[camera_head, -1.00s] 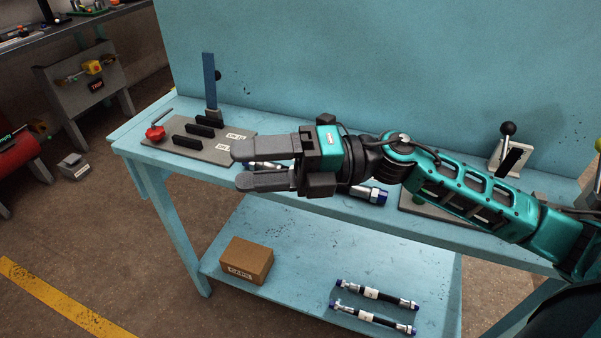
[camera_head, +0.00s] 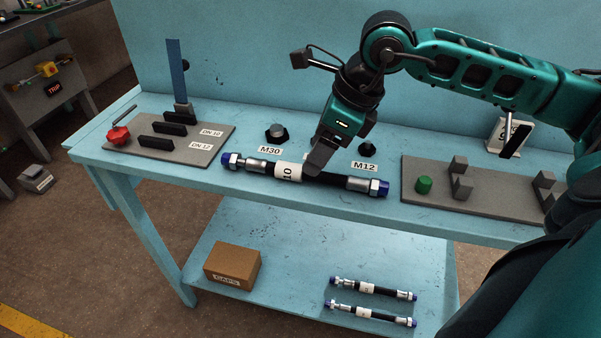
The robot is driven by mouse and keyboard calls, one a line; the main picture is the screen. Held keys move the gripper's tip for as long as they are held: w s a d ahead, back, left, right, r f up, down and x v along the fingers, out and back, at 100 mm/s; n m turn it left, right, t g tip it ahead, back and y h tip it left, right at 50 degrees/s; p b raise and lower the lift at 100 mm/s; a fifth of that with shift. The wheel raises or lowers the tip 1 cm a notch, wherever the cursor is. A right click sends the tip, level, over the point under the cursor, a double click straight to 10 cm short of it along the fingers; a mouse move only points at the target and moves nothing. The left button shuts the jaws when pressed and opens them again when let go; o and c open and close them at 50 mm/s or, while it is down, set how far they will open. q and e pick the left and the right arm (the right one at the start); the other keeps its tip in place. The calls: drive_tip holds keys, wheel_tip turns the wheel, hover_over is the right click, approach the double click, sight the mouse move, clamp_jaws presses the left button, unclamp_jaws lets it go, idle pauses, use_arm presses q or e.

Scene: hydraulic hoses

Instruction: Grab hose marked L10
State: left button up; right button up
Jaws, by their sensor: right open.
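A black hose (camera_head: 335,178) with metal fittings and blue end caps lies on the blue workbench top, running left to right. Its white label (camera_head: 288,172) shows "10"; any letter before that is not readable. My right gripper (camera_head: 318,160) points down at the middle of this hose, just right of the label, and hides part of it. Its jaws are open, but I cannot tell whether they straddle or touch the hose. Two shorter hoses, an upper one (camera_head: 385,290) and a lower one (camera_head: 380,316), lie on the lower shelf; their labels are too small to read. My left gripper is not in view.
Behind the hose are an M30 fitting (camera_head: 276,132) and an M12 fitting (camera_head: 367,147). A grey plate (camera_head: 205,150) with black blocks stands left, a grey fixture (camera_head: 490,200) with a green knob right. A brown box (camera_head: 232,262) sits on the shelf.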

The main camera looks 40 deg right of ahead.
drive_tip(key=x, duration=0.5)
drive_tip(key=shift+w+a+f, duration=0.15)
drive_tip(key=shift+w+f, duration=0.15)
drive_tip(key=shift+w, duration=0.1)
drive_tip(key=shift+r, duration=0.1)
clamp_jaws()
